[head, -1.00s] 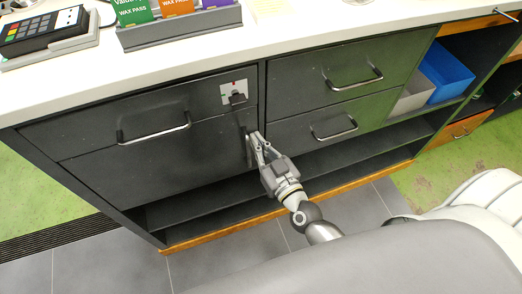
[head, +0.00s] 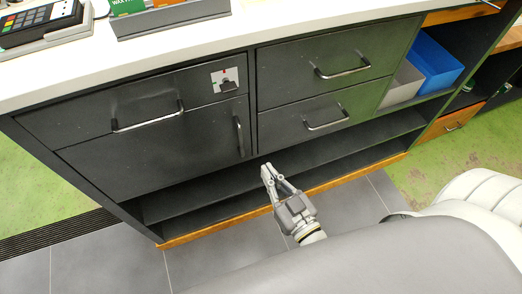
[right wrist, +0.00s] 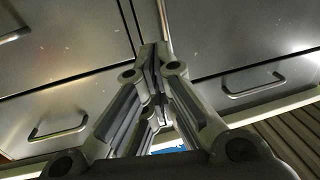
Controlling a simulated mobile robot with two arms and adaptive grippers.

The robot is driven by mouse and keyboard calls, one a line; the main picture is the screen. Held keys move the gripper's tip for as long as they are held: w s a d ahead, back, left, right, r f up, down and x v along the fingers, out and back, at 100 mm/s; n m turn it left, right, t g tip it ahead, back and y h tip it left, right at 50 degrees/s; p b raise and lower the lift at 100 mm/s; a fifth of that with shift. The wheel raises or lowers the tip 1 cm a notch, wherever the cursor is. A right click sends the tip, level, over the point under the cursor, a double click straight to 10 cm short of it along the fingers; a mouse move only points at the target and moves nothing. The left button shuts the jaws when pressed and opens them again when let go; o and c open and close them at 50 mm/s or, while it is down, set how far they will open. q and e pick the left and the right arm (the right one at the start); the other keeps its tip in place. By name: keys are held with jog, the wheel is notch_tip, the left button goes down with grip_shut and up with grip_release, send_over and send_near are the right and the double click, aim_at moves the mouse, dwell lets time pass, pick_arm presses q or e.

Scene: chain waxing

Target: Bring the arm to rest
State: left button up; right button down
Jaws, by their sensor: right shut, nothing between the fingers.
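My right gripper (head: 268,172) is shut and empty in the head view, in front of the lower open shelf of the dark cabinet (head: 150,150). It is apart from the cabinet's handles in that view. In the right wrist view its closed fingers (right wrist: 156,60) point up the middle, with cabinet fronts and handles behind them. My left gripper is not in view.
The cabinet has a wide drawer handle (head: 147,121), an upright door handle (head: 239,136) and two right drawer handles (head: 342,72) (head: 326,125). A lock plate (head: 226,80) is on the left drawer. A blue bin (head: 437,68) sits right. Grey floor tiles lie in front.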

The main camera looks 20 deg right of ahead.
jog(key=s+d+f+n+g+p, duration=0.1)
jog(key=s+f+g, duration=0.3)
jog(key=f, duration=1)
jog(key=s+d+f+n+g+p, duration=0.1)
jog(key=s+f+g, duration=0.25)
jog(key=f, duration=1.15)
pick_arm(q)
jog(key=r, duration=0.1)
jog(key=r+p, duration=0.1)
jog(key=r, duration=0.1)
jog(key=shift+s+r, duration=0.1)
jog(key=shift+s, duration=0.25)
pick_arm(e)
jog(key=s+d+f+g+h, duration=0.1)
jog(key=s+d+f+g, duration=0.1)
jog(key=s+f, duration=0.3)
jog(key=s+d+f+g, duration=0.2)
jog(key=s+f+g, duration=0.2)
jog(key=s, duration=0.4)
jog(key=s+d+f+m+g+h, duration=0.1)
jog(key=s+d+f+g, duration=0.1)
jog(key=s+f, duration=0.4)
jog(key=shift+s+f+g+h, duration=0.3)
jog(key=shift+s+f+g, duration=0.1)
jog(key=shift+s+g, duration=0.35)
